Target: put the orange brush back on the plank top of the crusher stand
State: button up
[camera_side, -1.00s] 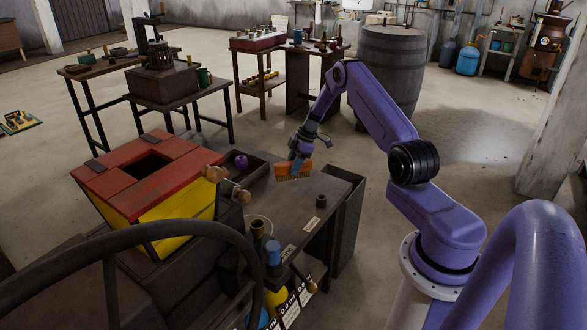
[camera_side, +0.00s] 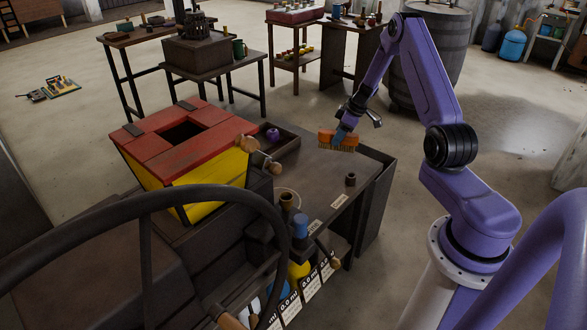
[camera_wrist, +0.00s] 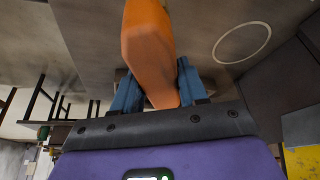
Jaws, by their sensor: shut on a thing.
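My gripper (camera_side: 344,132) is shut on the orange brush (camera_side: 338,142), whose bristles point down. The brush appears a little above the dark bench top (camera_side: 318,175); the exact gap is hard to tell. In the wrist view the orange brush body (camera_wrist: 148,45) sits between my two blue fingers (camera_wrist: 155,95); its bristles are hidden there. A red plank top (camera_side: 165,150) with a square opening covers a yellow box, left of the brush. I cannot tell for sure whether this is the crusher stand.
A purple round object (camera_side: 272,134) lies in a dark tray beside the red top. A small dark cup (camera_side: 350,180) stands on the bench below the brush. A large dark wheel (camera_side: 150,200) fills the foreground.

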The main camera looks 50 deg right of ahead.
jog(key=s+r+m+h, duration=0.2)
jog(key=s+m, duration=0.3)
jog(key=s, duration=0.4)
send_near(338, 157)
jog(key=shift+w+f+t, duration=0.1)
jog(key=shift+w+t, duration=0.2)
jog(key=shift+w, duration=0.15)
jog(key=shift+w+f, duration=0.1)
jog(key=shift+f, duration=1.65)
jog(key=shift+f, duration=0.1)
jog(key=o, duration=1.1)
